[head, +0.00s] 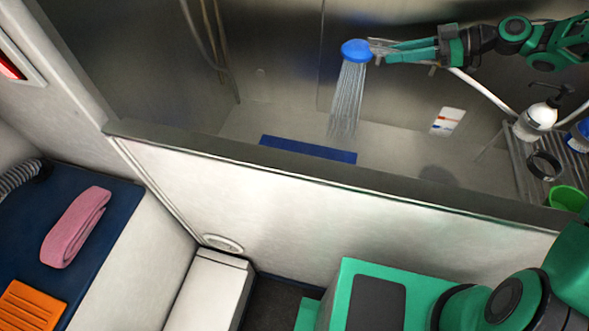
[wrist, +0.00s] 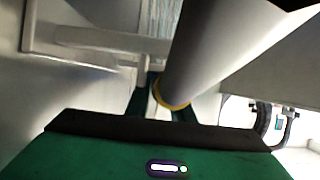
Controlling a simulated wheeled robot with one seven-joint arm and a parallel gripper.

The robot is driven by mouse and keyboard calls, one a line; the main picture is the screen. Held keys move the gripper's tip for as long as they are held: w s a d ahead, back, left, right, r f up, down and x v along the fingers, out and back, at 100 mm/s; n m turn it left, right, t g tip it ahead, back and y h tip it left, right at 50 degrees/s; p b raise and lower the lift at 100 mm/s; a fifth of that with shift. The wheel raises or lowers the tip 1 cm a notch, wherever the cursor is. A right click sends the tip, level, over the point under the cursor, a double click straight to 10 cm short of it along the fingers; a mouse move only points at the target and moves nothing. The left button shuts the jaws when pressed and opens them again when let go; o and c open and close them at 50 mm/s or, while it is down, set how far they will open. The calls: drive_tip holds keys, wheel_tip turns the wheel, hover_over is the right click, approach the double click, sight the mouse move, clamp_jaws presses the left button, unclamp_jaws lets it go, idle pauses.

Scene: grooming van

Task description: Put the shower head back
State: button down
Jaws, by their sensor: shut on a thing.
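The blue shower head (head: 355,49) is up in the tub area in the head view, face down, with water streaming from it (head: 348,100). My gripper (head: 379,49) reaches in from the right and is shut on the shower head's handle, just right of the blue head. A pale hose (head: 485,91) runs below my arm toward the right. In the wrist view my gripper (wrist: 160,108) shows at the bottom, with a thick grey cylinder (wrist: 220,50) ending in a yellow ring between or close in front of the fingers. The shower head's holder cannot be made out clearly.
A blue mat (head: 308,149) lies on the tub floor behind the low white wall (head: 330,200). A rack (head: 525,160) at right carries a white pump bottle (head: 537,118), a black ring and a green cup (head: 567,197). A pink towel (head: 75,227) lies on the dark table at left.

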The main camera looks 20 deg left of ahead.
drive_tip(key=c, duration=1.5)
unclamp_jaws()
drive_tip(key=shift+o, duration=0.2)
drive_tip(key=shift+d, duration=0.1)
drive_tip(key=v, duration=1)
drive_tip(key=shift+d+r, duration=0.15)
drive_tip(key=shift+d, duration=0.1)
